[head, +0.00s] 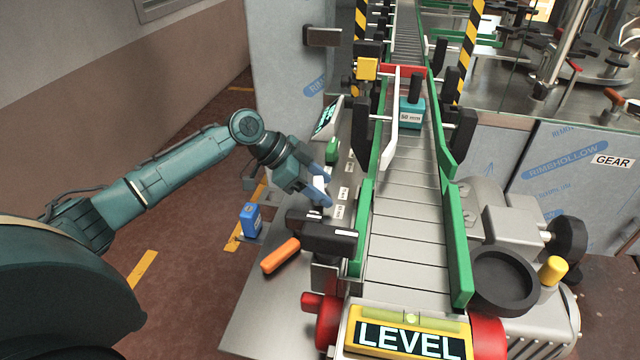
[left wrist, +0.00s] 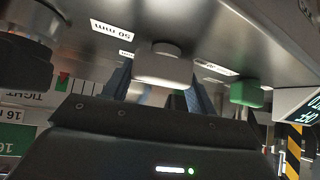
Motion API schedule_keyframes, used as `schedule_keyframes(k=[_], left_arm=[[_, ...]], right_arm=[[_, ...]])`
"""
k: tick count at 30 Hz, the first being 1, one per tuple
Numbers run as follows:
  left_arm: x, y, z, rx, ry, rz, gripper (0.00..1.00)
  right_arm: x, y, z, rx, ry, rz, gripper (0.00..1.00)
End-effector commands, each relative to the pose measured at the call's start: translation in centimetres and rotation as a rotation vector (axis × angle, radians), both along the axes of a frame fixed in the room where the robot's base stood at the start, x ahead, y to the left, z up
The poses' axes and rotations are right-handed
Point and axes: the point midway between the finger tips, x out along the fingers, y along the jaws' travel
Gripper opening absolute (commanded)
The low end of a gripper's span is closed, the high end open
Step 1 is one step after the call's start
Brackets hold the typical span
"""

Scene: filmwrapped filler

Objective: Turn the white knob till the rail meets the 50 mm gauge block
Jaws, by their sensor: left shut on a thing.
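My left gripper (head: 322,190) is shut on the white knob (head: 319,183) at the left side of the conveyor. In the left wrist view the white knob (left wrist: 163,66) sits between the two blue fingers, under a metal panel. The teal gauge block (head: 411,114), marked 50 mm and with a black handle, stands on the conveyor toward the far end. A white rail (head: 391,125) runs close along its left side. I cannot tell whether they touch. Green guide rails (head: 458,240) line the conveyor. My right gripper is not in view.
A green knob (head: 332,150) and a tilted display (head: 327,118) sit beyond my gripper; the green knob also shows in the wrist view (left wrist: 245,93). The near conveyor bed (head: 408,250) is clear.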

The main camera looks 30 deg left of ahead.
Motion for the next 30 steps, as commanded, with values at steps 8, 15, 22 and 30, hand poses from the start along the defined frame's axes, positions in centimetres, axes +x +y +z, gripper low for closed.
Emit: schedule_keyframes(k=[8, 15, 22, 30], left_arm=[[0.04, -0.03, -0.08, 0.000, 0.000, -0.130, 0.34], [-0.03, -0.05, 0.01, -0.001, 0.000, -0.139, 0.34], [-0.03, -0.05, 0.01, 0.000, 0.000, -0.139, 0.73], [-0.04, -0.04, 0.01, 0.000, -0.001, -0.138, 0.79]], right_arm=[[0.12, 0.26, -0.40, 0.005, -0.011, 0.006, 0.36], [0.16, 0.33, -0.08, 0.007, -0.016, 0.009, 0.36], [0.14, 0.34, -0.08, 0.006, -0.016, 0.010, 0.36], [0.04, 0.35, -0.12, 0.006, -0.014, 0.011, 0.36]])
